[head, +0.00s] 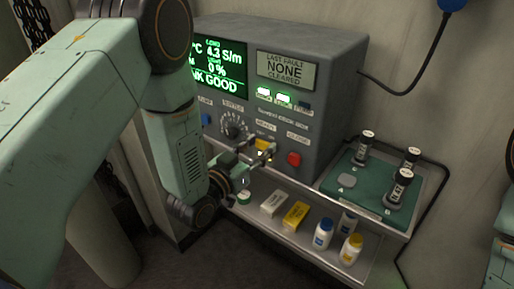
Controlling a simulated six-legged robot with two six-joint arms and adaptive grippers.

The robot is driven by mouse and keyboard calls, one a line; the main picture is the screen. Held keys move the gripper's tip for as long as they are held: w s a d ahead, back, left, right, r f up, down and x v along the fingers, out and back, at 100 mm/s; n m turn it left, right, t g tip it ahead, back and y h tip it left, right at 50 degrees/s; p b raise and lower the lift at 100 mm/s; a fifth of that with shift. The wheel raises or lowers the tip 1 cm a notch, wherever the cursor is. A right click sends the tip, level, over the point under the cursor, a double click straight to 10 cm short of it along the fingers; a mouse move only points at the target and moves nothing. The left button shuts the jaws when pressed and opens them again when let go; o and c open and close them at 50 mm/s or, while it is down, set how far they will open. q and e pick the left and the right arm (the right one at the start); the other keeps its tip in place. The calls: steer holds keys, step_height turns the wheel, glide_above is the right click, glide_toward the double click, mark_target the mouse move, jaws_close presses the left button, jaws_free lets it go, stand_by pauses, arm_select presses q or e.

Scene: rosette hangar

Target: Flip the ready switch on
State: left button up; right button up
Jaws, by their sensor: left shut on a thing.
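The grey instrument box (335,75) stands on a shelf against the wall. On its front, below a small label that seems to read READY, is a yellow part (264,143) at the ready switch. My left gripper (262,154) is at this spot with its fingers shut on the switch. The fingers cover most of it, so its lever position cannot be made out. A red button (294,159) is just to the right. My right gripper is not in view.
The green screen (219,69) and a panel reading NONE CLEARED (286,70) are above. Two lamps glow green. A dial (234,127) is left of the gripper. A green tray (345,193) holds several black cylinders. Boxes and bottles (323,233) stand on the lower shelf.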

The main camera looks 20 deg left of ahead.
arm_select(q)
steer(key=shift+f, duration=0.1)
steer(key=o, duration=1.2)
steer(key=shift+s, duration=0.1)
steer(key=shift+c, duration=0.2)
steer(key=v, duration=1.2)
